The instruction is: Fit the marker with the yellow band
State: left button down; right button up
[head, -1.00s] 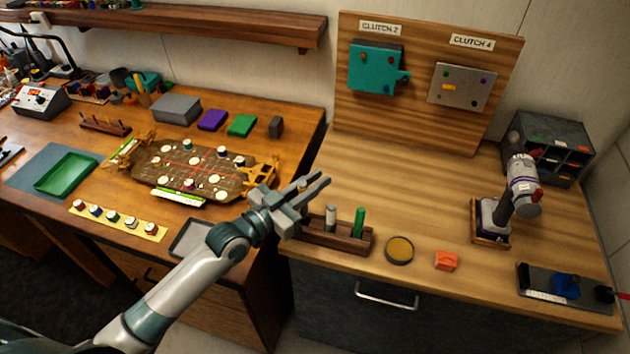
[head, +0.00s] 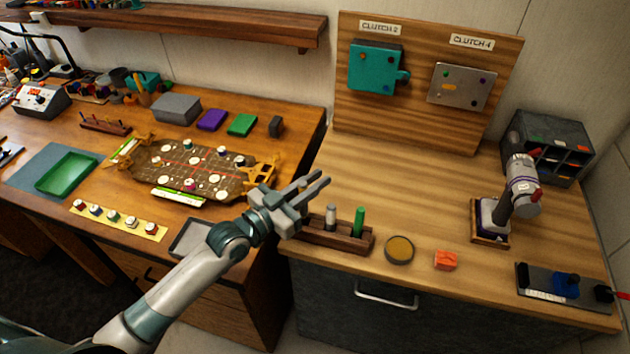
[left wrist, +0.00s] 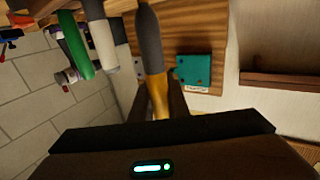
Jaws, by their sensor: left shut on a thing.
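My left gripper (head: 322,184) is above the left part of a dark wooden rack (head: 338,238) at the front edge of the right bench. In the left wrist view it is shut on a marker with a grey body (left wrist: 149,42) and a yellow band (left wrist: 158,95). The marker's far end points toward the rack side; I cannot tell whether it touches the rack. A white-grey marker (head: 331,217) and a green marker (head: 359,221) stand upright in the rack. My right gripper is not in view.
A round tin (head: 399,250) and an orange block (head: 445,260) lie right of the rack. A board with a teal clutch plate (head: 374,68) and a grey plate (head: 462,86) stands behind. A grey tray (head: 190,238) lies left. The bench middle is clear.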

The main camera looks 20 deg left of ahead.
pick_arm(q)
jog(key=shift+f+b, duration=0.35)
jog(key=shift+f, duration=0.2)
dwell(0.5)
jog(key=shift+f+b, duration=0.9)
jog(key=shift+f, duration=0.3)
jog(key=shift+f+b, duration=0.85)
jog(key=shift+f, duration=0.25)
jog(key=c, duration=1.6)
grip_release()
jog(key=shift+c, duration=0.2)
jog(key=shift+b+v, duration=0.35)
jog(key=shift+v, duration=0.5)
jog(key=b+v, duration=0.4)
jog(key=v, duration=1.1)
jog(key=shift+s+b, duration=0.3)
jog(key=shift+b, duration=0.1)
